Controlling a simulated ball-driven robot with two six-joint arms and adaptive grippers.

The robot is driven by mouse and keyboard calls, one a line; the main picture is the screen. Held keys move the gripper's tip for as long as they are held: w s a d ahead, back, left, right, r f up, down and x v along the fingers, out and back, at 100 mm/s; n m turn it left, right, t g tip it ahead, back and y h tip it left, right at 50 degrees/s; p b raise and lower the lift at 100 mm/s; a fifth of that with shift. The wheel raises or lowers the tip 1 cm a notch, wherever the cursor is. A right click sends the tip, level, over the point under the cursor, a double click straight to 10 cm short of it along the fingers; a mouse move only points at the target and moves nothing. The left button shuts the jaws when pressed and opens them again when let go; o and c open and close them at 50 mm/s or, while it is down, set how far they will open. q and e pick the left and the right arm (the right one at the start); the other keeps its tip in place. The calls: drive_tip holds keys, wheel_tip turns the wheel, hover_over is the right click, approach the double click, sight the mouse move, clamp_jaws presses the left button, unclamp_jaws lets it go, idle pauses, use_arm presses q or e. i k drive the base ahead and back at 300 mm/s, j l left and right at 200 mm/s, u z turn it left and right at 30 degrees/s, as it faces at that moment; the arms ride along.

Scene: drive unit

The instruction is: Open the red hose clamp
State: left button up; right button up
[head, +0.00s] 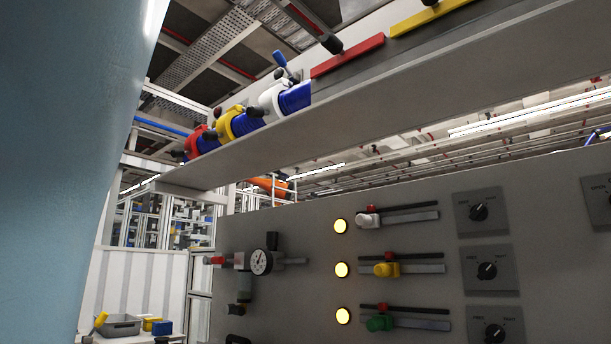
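The red hose clamp (192,142) is at the far left end of a row of clamps on a grey ledge, high in the left half of the head view. It sits around a blue hose (208,143) and is small and partly hidden by the yellow clamp's parts. A yellow clamp (226,123) and a white clamp (270,98) with a blue lever (281,60) stand to its right, also on blue hoses. Whether the red clamp is open or shut is too small to tell. Neither of my grippers is in view.
The grey ledge (400,85) overhangs a control panel (300,215) with yellow lamps (341,226), sliders, knobs and a pressure gauge (261,262). Red (347,56) and yellow (425,18) bars lie on the ledge. A grey bin (120,326) is at the lower left.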

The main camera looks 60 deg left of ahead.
sight(191, 150)
drive_tip(key=l+u, duration=0.15)
drive_tip(key=u, duration=2.35)
drive_tip(key=i+j, duration=0.55)
drive_tip(key=i+j+u, duration=0.1)
drive_tip(key=i+j, duration=0.4)
drive_tip(key=j, duration=0.25)
